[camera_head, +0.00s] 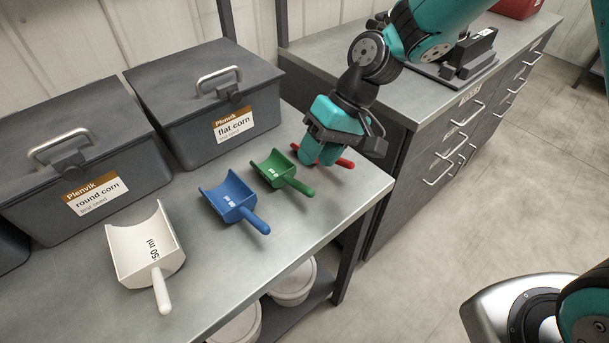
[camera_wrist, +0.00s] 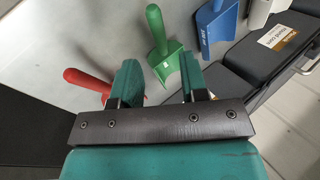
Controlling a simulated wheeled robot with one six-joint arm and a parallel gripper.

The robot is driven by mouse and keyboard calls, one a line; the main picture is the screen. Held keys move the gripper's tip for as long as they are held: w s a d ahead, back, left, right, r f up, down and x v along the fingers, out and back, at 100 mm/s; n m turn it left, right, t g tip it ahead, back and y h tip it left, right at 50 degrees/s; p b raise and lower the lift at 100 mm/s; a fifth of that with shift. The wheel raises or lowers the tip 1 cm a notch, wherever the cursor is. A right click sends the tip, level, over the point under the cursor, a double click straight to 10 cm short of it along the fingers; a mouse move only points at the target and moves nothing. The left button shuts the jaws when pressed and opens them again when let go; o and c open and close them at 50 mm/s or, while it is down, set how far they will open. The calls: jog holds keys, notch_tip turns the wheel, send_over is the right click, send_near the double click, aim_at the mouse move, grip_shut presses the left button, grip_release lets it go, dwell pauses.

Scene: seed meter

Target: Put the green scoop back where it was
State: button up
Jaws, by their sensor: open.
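The green scoop (camera_head: 277,171) lies on the metal bench between the blue scoop (camera_head: 232,201) and the red scoop (camera_head: 340,161), its handle toward the front edge. In the wrist view the green scoop (camera_wrist: 168,55) lies beyond my fingertips, its handle pointing up in the picture. My gripper (camera_head: 318,152) is over the red scoop and partly hides it. In the wrist view my open gripper (camera_wrist: 160,78) has nothing between its fingers, and the red scoop's handle (camera_wrist: 88,80) shows left of the left finger. The green scoop is apart from my gripper.
A white scoop (camera_head: 146,250) lies at the bench's left. Behind the scoops stand lidded dark boxes labelled round corn (camera_head: 95,195) and flat corn (camera_head: 233,124). White tubs (camera_head: 293,284) sit on the lower shelf. A drawer cabinet (camera_head: 440,140) stands right. The bench (camera_head: 335,205) has bare room near its front right.

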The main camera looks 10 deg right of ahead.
jog(key=s+d+r+n+t, duration=0.1)
jog(key=s+d+r, duration=0.3)
jog(key=s+r, duration=0.55)
jog(key=s+d+r+n+t+h, duration=0.1)
jog(key=s+d+r, duration=0.2)
jog(key=s, duration=0.5)
jog(key=shift+d+r+t+h, duration=0.25)
jog(key=shift+r+t+h, duration=0.05)
jog(key=shift+r, duration=0.25)
